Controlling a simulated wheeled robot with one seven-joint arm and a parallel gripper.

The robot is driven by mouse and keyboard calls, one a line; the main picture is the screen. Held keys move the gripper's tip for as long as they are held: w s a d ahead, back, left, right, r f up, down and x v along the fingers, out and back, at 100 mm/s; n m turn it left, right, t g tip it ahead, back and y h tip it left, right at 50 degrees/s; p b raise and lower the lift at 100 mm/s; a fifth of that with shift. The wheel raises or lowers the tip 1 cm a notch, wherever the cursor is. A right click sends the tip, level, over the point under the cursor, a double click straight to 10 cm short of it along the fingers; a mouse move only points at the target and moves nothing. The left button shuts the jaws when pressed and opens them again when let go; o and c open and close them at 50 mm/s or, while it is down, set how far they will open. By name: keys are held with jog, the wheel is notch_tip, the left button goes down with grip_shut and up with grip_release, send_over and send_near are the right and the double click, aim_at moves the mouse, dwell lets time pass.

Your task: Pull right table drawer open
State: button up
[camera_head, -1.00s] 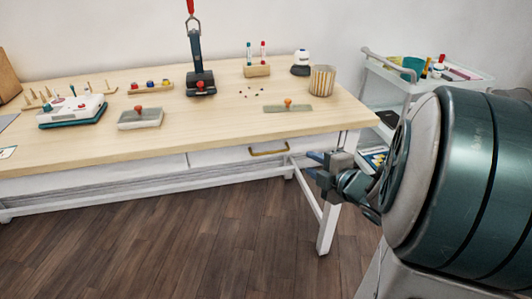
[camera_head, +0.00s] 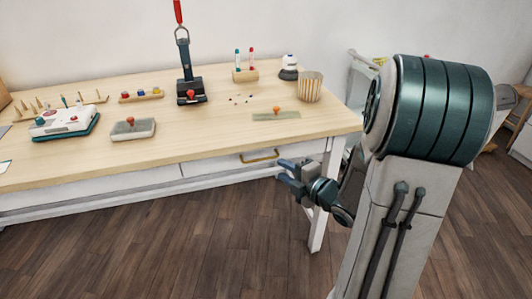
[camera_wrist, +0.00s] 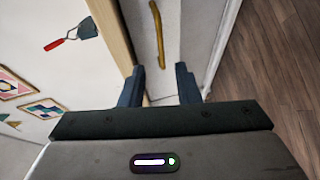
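The right table drawer (camera_head: 228,163) is a white front under the wooden tabletop, and it looks shut. Its brass bar handle (camera_head: 260,156) sits near the drawer's right part. My gripper (camera_head: 284,171) is just right of the handle and a little lower, in front of the table's right end. In the wrist view, my gripper (camera_wrist: 160,84) has its two dark fingers apart with nothing between them. The brass handle (camera_wrist: 157,35) lies ahead of the fingertips, running lengthwise up the picture on the white drawer front (camera_wrist: 172,55).
The table's right leg (camera_head: 319,232) stands behind and below my gripper. The tabletop (camera_head: 200,128) holds a sewing machine-like device (camera_head: 66,121), a grey block (camera_head: 133,129) and a striped cup (camera_head: 311,87). The wooden floor (camera_head: 190,250) in front is clear.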

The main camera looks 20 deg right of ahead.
jog(key=b+x, duration=0.1)
jog(key=x, duration=0.7)
jog(key=shift+w+a+f, duration=0.15)
jog(key=shift+w, duration=0.15)
grip_shut()
